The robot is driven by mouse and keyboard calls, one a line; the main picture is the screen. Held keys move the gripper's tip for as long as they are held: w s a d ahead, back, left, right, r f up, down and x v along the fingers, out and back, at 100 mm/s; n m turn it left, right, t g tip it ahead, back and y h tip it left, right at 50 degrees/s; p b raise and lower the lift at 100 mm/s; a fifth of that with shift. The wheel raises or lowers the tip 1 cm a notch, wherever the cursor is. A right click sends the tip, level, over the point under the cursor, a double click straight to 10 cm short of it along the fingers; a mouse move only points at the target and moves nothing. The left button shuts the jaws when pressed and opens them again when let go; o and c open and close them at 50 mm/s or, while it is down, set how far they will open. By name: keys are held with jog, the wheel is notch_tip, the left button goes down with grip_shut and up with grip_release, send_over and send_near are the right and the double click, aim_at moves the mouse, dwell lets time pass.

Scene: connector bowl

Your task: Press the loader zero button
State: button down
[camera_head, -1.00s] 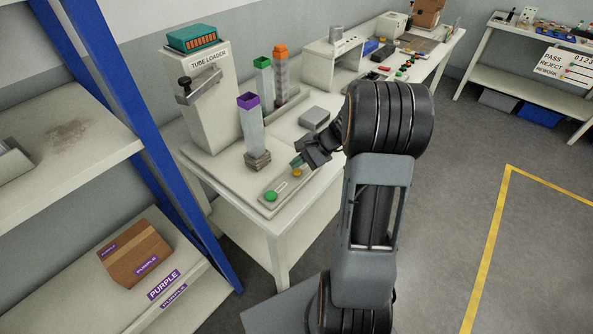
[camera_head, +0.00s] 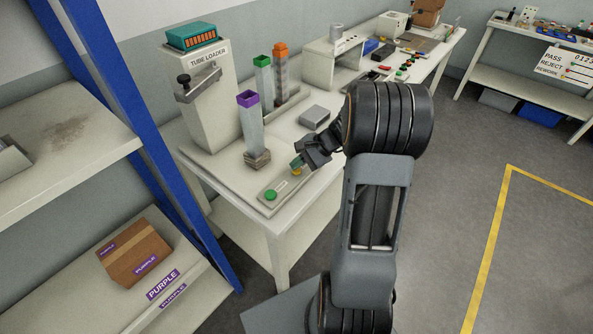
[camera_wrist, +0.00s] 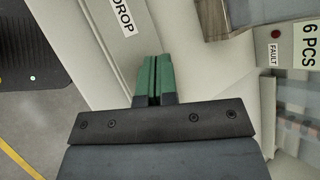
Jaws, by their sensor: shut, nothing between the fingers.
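The tube loader (camera_head: 212,112) is a pale upright housing with a crank on its front. At its front is a low button panel (camera_head: 283,187) with a green button (camera_head: 271,195) at the near end and a yellow button (camera_head: 297,172) at the far end. I cannot read which is marked zero. My gripper (camera_head: 296,163) is shut and empty, its green fingertips right at the yellow button; I cannot tell whether they touch it.
A purple-topped tube (camera_head: 251,124) stands on a block behind the panel. Green-topped (camera_head: 263,78) and orange-topped (camera_head: 281,72) tubes stand farther back. A grey box (camera_head: 314,116) lies to the right. A red fault lamp (camera_wrist: 275,34) shows in the wrist view.

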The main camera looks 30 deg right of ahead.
aim_at(298, 171)
jog(key=shift+f+b, duration=0.4)
jog(key=shift+f, duration=0.15)
dwell(0.8)
jog(key=shift+r, duration=0.1)
jog(key=shift+r+p, duration=0.75)
jog(key=shift+r, duration=0.15)
jog(key=shift+r+p, duration=1.9)
jog(key=shift+r, duration=0.65)
jog(key=shift+f, duration=0.1)
